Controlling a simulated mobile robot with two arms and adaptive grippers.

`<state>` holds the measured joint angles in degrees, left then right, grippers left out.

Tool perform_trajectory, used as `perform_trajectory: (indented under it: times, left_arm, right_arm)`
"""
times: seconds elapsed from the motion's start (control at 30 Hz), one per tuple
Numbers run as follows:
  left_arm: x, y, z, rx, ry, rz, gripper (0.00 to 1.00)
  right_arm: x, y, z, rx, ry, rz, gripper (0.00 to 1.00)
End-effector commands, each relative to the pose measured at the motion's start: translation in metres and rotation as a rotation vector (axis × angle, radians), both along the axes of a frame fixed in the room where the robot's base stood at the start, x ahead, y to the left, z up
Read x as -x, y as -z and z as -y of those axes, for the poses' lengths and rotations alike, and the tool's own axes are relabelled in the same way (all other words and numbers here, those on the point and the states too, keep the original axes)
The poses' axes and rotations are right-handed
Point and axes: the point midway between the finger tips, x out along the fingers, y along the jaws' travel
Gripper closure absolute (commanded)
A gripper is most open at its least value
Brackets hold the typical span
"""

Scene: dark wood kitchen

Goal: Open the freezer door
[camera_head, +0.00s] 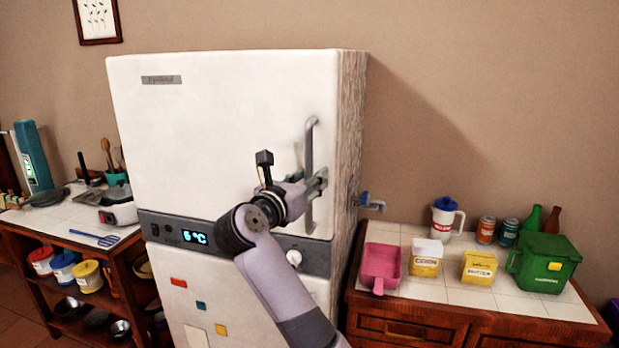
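The white fridge-freezer (215,130) stands against the wall, with a large upper door and a lower door below a grey panel. The upper door looks shut. Its vertical grey handle (309,145) is near the right edge. My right gripper (318,183) is at the lower part of this handle, with its fingers overlapping it. I cannot tell whether they are closed around it. My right arm comes up from the bottom and hides part of the panel and the lower door. My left gripper is not in view.
The right counter (480,297) holds a pink scoop-like container (380,266), two yellow-and-white boxes, a white jug, cans, bottles and a green bin (543,262). A small blue-and-grey fitting (368,203) sticks out beside the fridge. A cluttered left counter (60,225) adjoins the fridge.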

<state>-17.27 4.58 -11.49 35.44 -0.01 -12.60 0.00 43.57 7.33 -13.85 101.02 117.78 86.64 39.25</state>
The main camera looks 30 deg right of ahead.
Motion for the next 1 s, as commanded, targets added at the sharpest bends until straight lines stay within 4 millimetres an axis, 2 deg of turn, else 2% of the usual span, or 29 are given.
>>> perform_trajectory:
  times: [0.17,0.53,1.0]
  left_arm:
    - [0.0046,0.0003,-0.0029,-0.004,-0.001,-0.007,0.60]
    - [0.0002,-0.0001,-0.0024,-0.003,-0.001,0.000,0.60]
    - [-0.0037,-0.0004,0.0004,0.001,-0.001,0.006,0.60]
  right_arm:
    - [0.0000,0.0000,0.0000,0.000,0.000,0.000,0.75]
    - [0.0000,-0.0001,-0.0001,0.000,0.000,0.000,0.99]
    - [0.0000,-0.0006,-0.0002,0.001,0.000,0.000,1.00]
